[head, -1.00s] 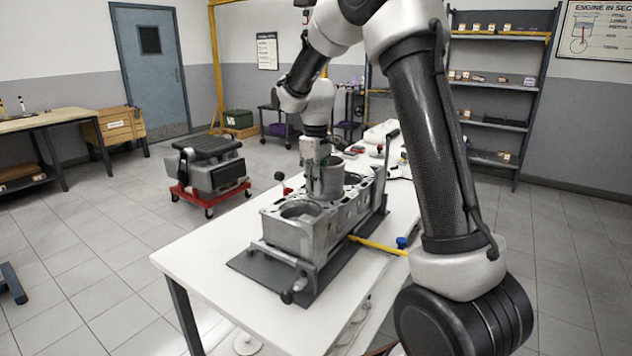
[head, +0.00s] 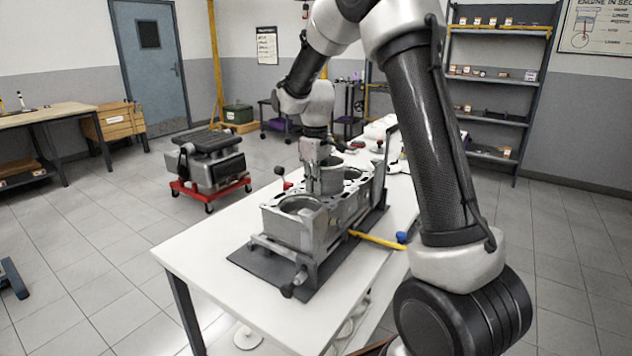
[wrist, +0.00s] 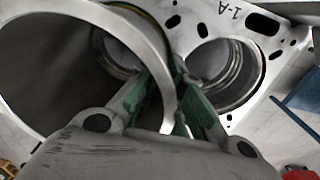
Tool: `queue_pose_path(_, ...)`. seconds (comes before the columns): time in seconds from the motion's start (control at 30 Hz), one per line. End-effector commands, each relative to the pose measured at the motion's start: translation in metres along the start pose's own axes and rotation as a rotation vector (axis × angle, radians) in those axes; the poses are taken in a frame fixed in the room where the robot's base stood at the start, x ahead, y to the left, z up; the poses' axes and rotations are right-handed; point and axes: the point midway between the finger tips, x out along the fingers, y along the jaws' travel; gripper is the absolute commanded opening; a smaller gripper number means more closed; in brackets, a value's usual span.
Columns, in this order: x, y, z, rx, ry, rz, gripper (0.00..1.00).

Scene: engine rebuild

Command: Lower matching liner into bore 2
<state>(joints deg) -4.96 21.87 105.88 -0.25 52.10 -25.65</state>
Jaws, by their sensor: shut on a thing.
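My gripper (head: 318,160) is shut on the wall of a grey cylindrical liner (head: 328,180). In the wrist view the green finger pads (wrist: 175,105) pinch the rim of the liner (wrist: 55,65), which fills the left side. In the head view the liner stands upright over the middle of the engine block (head: 285,232). Its lower end is hidden, so I cannot tell how deep it sits. The nearest bore (head: 300,204) is open. In the wrist view another round bore (wrist: 225,75) shows right of the fingers, near the marking "1-A".
The block sits in a fixture on a dark mat (head: 245,262) on the white table (head: 200,250). A red wheeled stand (head: 210,192) is on the floor behind left. The table's front left is clear.

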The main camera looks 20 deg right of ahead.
Motion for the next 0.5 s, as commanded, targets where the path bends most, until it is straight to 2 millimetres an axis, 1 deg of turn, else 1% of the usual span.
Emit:
queue_pose_path(0.17, 0.0047, 0.0001, -0.0001, 0.000, 0.000, 0.001, 0.00)
queue_pose_path(0.2, 0.0042, 0.0001, -0.0002, 0.000, 0.001, 0.001, 0.16)
queue_pose_path(0.3, 0.0044, 0.0000, -0.0001, 0.000, 0.000, 0.000, 0.34)
queue_pose_path(0.5, 0.0047, -0.0002, 0.0002, 0.000, 0.000, 0.000, 0.34)
